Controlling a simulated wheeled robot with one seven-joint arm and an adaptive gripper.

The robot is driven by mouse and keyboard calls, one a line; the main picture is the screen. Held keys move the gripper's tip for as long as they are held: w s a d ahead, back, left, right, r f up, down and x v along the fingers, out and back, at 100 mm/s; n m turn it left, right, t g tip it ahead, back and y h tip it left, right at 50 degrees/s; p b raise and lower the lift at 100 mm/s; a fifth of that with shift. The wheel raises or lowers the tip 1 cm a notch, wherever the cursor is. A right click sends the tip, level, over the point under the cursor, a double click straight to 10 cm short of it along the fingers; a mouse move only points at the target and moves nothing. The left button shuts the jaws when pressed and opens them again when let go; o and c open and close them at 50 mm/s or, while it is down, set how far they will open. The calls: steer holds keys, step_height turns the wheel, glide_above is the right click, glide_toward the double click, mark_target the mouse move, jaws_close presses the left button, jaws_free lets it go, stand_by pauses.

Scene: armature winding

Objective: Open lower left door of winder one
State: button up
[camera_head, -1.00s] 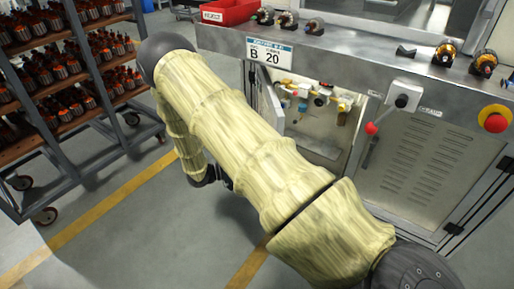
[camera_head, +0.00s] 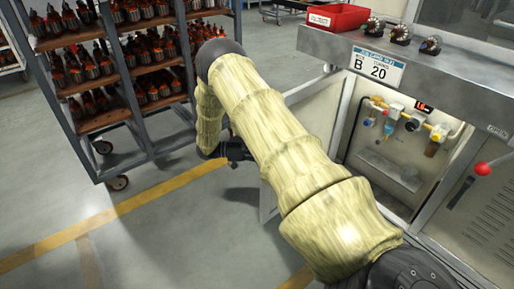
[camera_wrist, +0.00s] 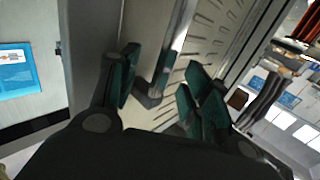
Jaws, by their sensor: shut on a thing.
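The lower left door (camera_head: 312,104) of the winder stands wide open, swung out to the left of the lit compartment (camera_head: 395,165). My arm hides much of it in the head view. In the wrist view the slotted door panel (camera_wrist: 215,42) fills the upper middle. My gripper (camera_wrist: 160,88) is shut on the door's metal handle (camera_wrist: 174,52), which lies between the green finger pads. In the head view my gripper (camera_head: 238,150) is small and dark, left of the door, and its hold is not clear there.
Valves and gauges (camera_head: 410,120) line the compartment. A red tray (camera_head: 338,18) and several small parts sit on the bench top above. A rack of armatures (camera_head: 130,60) stands left, near my arm. The floor below is clear.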

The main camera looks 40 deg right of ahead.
steer(key=o, duration=0.4)
steer(key=shift+w+d+r, duration=0.15)
steer(key=shift+w+d, duration=0.05)
steer(key=shift+d, duration=0.75)
steer(key=shift+c, duration=0.3)
steer(key=o, duration=0.9)
steer(key=shift+a, duration=0.15)
steer(key=shift+c, duration=1)
steer(key=shift+w+a, duration=0.1)
steer(key=shift+w+a, duration=0.2)
steer(key=shift+c, duration=0.6)
steer(key=v, duration=1.1)
steer(key=shift+w+a, duration=0.15)
steer(key=shift+a, duration=0.15)
steer(key=shift+c, duration=0.6)
